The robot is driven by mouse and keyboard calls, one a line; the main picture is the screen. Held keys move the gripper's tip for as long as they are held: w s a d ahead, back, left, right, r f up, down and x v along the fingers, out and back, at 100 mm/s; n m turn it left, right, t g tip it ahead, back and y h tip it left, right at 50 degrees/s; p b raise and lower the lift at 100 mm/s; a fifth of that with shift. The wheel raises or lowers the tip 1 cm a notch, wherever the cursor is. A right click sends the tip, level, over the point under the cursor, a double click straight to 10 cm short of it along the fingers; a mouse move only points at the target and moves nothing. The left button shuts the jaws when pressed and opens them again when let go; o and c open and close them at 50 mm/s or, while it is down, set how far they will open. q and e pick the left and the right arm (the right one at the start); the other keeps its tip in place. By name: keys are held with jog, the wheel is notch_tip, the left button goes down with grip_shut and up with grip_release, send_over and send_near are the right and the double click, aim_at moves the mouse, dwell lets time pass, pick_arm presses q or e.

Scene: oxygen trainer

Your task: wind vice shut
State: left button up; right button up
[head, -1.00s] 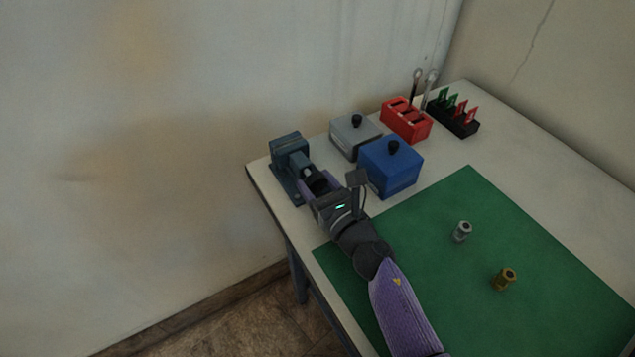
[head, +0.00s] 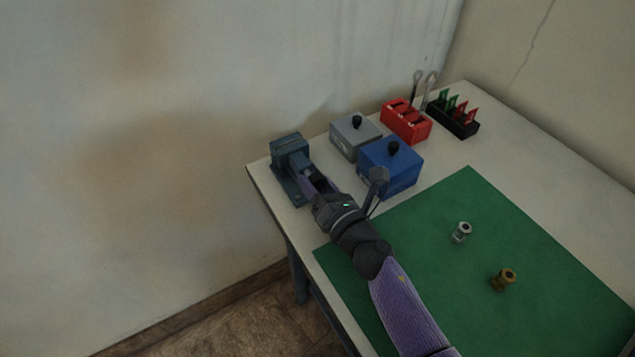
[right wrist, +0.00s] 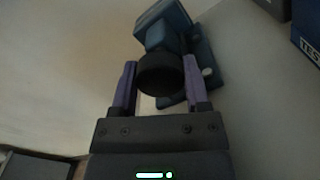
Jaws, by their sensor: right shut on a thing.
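The vice (head: 290,154) is dark blue-grey and stands at the table's far left corner. It also shows in the right wrist view (right wrist: 165,30), behind a dark round knob (right wrist: 160,75) that faces the camera. My right gripper (head: 318,184) reaches the vice's front side. In the right wrist view its two purple fingers (right wrist: 160,80) stand on either side of the knob, shut on it. The jaw gap of the vice is too dark and small to judge. My left gripper is not in view.
A grey lidded box (head: 355,137) and a blue lidded box (head: 391,168) stand right of the vice. Beyond are a red holder (head: 406,121) and a black rack (head: 452,122). A silver fitting (head: 461,232) and a brass fitting (head: 503,280) stand on the green mat (head: 420,255).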

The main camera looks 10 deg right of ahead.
jog(key=shift+m, duration=0.6)
jog(key=shift+f, duration=0.1)
jog(key=o, duration=1.3)
jog(key=shift+s+d, duration=0.1)
jog(key=shift+s, duration=0.05)
jog(key=v, duration=0.9)
jog(key=shift+s+d+p, duration=0.1)
jog(key=shift+s+p, duration=0.2)
jog(key=shift+s, duration=0.05)
